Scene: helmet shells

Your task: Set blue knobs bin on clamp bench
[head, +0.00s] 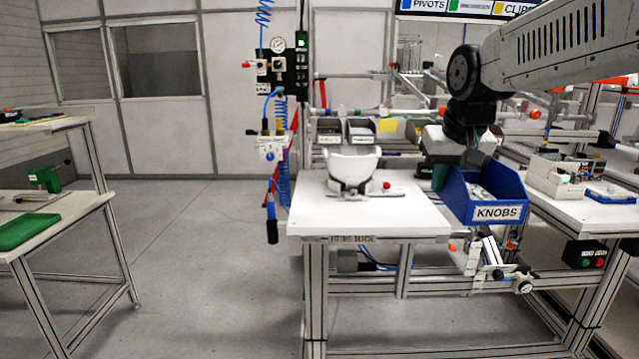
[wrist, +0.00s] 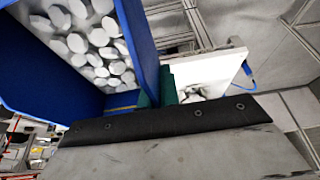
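The blue bin labelled KNOBS (head: 497,214) hangs in the air at the right edge of the white bench (head: 330,222), slightly tilted. My gripper (head: 468,160) is shut on the bin's wall. In the wrist view the bin (wrist: 146,40) fills the upper left, full of white knobs, with the gripper's green pads (wrist: 158,92) at its wall. The bench's front label is too small to read surely. A white helmet shell (head: 352,165) sits in a dark fixture on the bench. A part of the bench top (wrist: 222,72) shows beyond the bin in the wrist view.
A red button (head: 386,185) is right of the shell. Small grey bins (head: 345,129) stand behind the bench. The bench's front and right top is clear. A right-hand table (head: 600,212) holds boxes. A left table has a green tray (head: 28,231). Open floor lies between.

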